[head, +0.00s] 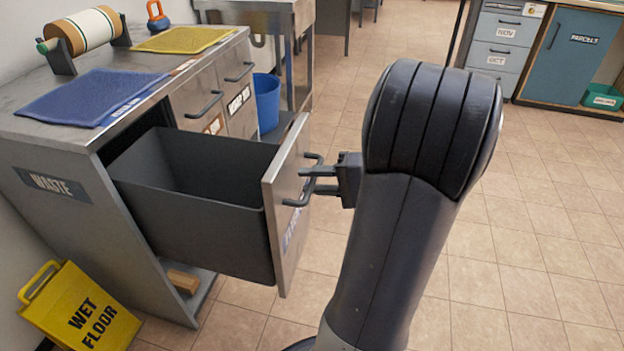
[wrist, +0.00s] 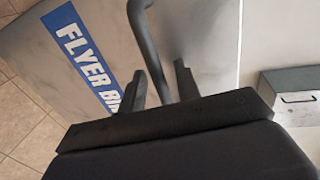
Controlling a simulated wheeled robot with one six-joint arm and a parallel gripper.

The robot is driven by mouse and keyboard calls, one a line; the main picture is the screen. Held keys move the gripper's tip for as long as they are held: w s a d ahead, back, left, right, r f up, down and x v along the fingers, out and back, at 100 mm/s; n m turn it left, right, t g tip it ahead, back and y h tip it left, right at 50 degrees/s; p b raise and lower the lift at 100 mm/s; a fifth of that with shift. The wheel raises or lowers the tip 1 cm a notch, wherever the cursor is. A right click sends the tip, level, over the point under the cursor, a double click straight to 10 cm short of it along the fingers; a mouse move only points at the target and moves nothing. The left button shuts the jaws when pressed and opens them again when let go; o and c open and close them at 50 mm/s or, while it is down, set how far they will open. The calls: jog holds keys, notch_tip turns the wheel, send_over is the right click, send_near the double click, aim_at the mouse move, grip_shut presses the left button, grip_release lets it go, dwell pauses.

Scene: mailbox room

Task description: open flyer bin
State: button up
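The flyer bin (head: 215,235) is a deep grey drawer pulled well out of the metal cabinet; its inside looks empty. Its pale front panel (head: 284,205) carries a blue label, which reads "FLYER BIN" in the wrist view (wrist: 88,62), its end partly hidden. A dark bar handle (head: 297,203) is on that front. My gripper (head: 322,180) is at the handle. In the wrist view, my gripper (wrist: 157,82) has its fingers apart on either side of the handle (wrist: 152,55), with gaps showing between.
The cabinet (head: 95,210) also has a "WASTE" label and two shut drawers. A yellow wet floor sign (head: 82,312) stands at the lower left. A blue bin (head: 267,102) is behind the drawer. Tiled floor (head: 540,220) is clear on the right.

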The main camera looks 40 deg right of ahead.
jog(key=p+v, duration=0.2)
jog(key=v, duration=0.8)
jog(key=shift+s, duration=0.15)
jog(key=b+x, duration=0.2)
jog(key=x, duration=0.9)
